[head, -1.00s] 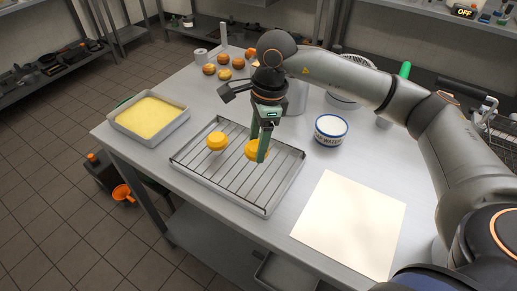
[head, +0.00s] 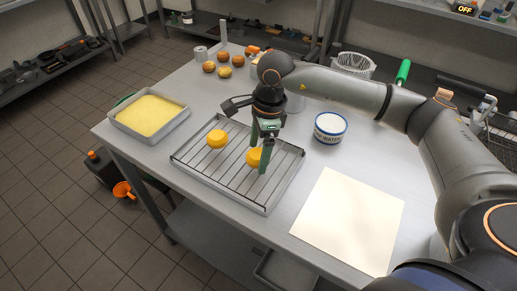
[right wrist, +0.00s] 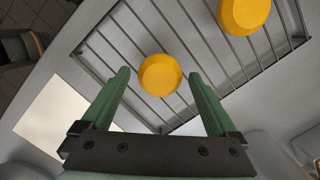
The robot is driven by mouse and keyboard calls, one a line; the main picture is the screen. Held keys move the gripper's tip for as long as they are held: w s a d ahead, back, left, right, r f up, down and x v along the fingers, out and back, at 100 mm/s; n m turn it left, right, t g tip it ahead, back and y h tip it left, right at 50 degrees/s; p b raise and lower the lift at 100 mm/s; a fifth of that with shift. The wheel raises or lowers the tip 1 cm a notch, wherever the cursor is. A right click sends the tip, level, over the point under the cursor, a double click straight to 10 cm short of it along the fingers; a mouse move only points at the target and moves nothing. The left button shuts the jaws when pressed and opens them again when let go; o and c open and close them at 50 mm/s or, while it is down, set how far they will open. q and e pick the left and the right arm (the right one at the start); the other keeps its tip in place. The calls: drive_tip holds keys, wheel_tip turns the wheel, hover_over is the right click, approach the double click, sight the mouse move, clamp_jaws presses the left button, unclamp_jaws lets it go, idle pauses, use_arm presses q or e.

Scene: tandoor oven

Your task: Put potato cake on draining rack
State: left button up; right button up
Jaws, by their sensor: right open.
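Two yellow potato cakes rest on the wire draining rack (head: 200,166). One potato cake (head: 216,138) lies toward the rack's back left; it also shows at the top of the right wrist view (right wrist: 243,14). The other potato cake (head: 253,157) is nearer the middle, partly hidden by my right gripper (head: 262,160) in the head view. In the right wrist view, this potato cake (right wrist: 160,75) lies flat on the bars, just beyond and between the open green fingers of my right gripper (right wrist: 162,85). The fingers hold nothing. My left gripper is not in view.
A tray of yellow batter (head: 150,115) stands left of the rack. A white bowl (head: 330,127) and a pale board (head: 348,220) are to the right. Several round brown and yellow items (head: 224,71) sit at the back.

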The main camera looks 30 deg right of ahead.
wheel_tip(320, 180, up, 12)
drive_tip(key=d, duration=0.1)
drive_tip(key=shift+s+d+r+b, duration=0.15)
drive_tip(key=shift+s+d+b, duration=0.05)
drive_tip(key=shift+d+b, duration=0.2)
idle(0.6)
